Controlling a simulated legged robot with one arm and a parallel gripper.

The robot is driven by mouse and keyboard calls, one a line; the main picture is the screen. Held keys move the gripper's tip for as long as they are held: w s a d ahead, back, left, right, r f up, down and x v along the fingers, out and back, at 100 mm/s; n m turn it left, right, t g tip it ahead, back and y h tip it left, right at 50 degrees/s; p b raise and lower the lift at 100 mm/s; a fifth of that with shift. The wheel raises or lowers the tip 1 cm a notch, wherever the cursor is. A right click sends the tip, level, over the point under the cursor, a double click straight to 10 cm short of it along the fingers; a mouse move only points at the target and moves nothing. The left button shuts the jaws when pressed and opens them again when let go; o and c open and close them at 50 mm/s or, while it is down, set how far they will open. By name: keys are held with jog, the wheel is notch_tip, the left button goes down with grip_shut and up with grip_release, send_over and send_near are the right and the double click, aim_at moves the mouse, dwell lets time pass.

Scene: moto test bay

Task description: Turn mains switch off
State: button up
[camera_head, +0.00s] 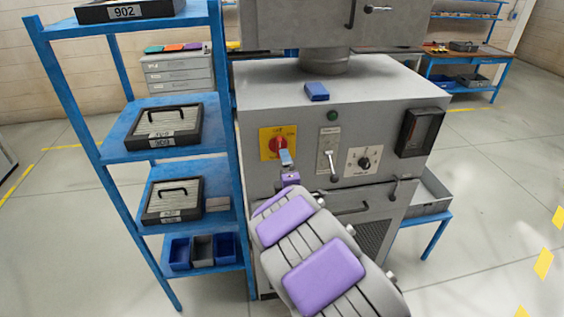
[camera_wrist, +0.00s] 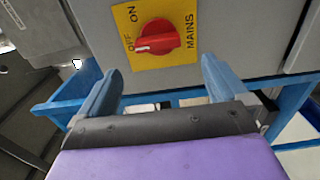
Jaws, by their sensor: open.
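The mains switch is a red rotary knob (camera_wrist: 155,37) on a yellow plate (camera_wrist: 181,18) lettered OFF, ON and MAINS. Its white mark is at the end nearest the OFF lettering in the wrist view. In the head view the knob (camera_head: 277,145) is on the grey cabinet's front, at the left. My gripper (camera_wrist: 163,62) is open, with its blue fingers apart and nothing between them. The fingertips sit short of the knob, one toward each side of it. In the head view my gripper (camera_head: 286,157) is just below and right of the knob and partly covers the plate.
The grey cabinet (camera_head: 385,92) also carries a lever switch (camera_head: 329,152), a black rotary selector (camera_head: 364,162) and a green lamp (camera_head: 332,115). A blue box (camera_head: 316,91) lies on top. A blue shelf rack (camera_head: 119,144) stands close at the left. Floor at right is clear.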

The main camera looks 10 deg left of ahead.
jog(key=v, duration=0.7)
jog(key=shift+s, duration=0.35)
jog(key=s+d+f+m+g+h+b, duration=0.1)
jog(key=s+d+f+m+g+h, duration=0.2)
jog(key=s+d+m, duration=0.4)
jog(key=s+d+m+g+h+b, duration=0.2)
jog(key=s+d+m+g+h, duration=0.25)
jog(key=d, duration=0.45)
jog(key=s+d+r+m+g+y+b, duration=0.1)
jog(key=s+m+g, duration=0.4)
jog(key=s, duration=1.2)
jog(key=s+d+m+g+y+b, duration=0.1)
jog(key=s+m+g, duration=0.4)
jog(key=s, duration=1.2)
jog(key=shift+s+d+r+g, duration=0.2)
jog(key=shift+d+r+g, duration=0.2)
jog(key=shift+g, duration=0.45)
jog(key=shift+a+y, duration=0.1)
jog(key=shift+y, duration=0.15)
jog(key=shift+c, duration=0.5)
